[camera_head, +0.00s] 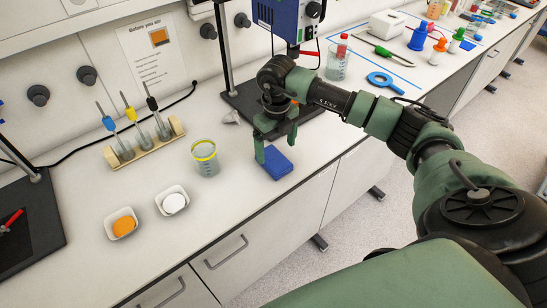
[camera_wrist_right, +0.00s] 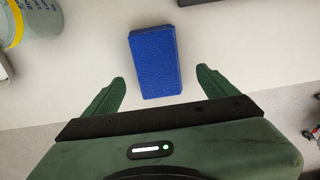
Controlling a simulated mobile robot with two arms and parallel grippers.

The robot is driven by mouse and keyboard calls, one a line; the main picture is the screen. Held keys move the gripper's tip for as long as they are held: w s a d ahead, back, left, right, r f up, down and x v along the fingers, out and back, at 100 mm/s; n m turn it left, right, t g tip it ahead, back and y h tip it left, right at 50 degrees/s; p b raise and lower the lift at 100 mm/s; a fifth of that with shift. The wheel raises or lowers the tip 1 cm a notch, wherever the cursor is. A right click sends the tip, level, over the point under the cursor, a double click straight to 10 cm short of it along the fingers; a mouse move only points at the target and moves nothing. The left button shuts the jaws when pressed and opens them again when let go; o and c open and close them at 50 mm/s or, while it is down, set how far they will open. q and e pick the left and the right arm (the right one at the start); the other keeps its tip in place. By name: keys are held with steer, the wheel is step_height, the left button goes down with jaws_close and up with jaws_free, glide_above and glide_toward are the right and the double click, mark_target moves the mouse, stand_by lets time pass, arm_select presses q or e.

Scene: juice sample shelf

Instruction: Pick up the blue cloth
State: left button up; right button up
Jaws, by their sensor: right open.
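The blue cloth (camera_head: 275,163) is a folded dark-blue rectangle lying flat on the white bench near its front edge. In the right wrist view the cloth (camera_wrist_right: 155,62) lies ahead of the fingertips, roughly centred between them. My right gripper (camera_head: 277,146) hangs just above the cloth with its fingers pointing down. It also shows in the right wrist view (camera_wrist_right: 160,83), open, with one green finger to either side and nothing held. My left gripper is in neither view.
A clear beaker with a yellow rim (camera_head: 205,158) stands left of the cloth. Two white dishes, one with orange contents (camera_head: 123,225) and one with a white disc (camera_head: 174,203), sit further left. A dark stand base (camera_head: 245,102) lies behind the gripper.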

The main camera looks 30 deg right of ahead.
mark_target(273, 158)
steer(key=f, duration=0.2)
steer(key=f+p, duration=0.1)
steer(key=shift+w+a, duration=0.25)
steer(key=shift+w, duration=0.15)
steer(key=shift+f, duration=0.5)
steer(key=c, duration=1.4)
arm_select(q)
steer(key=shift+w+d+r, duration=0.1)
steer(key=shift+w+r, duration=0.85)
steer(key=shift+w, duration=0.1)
arm_select(e)
steer(key=shift+c, duration=0.2)
steer(key=shift+r, duration=0.15)
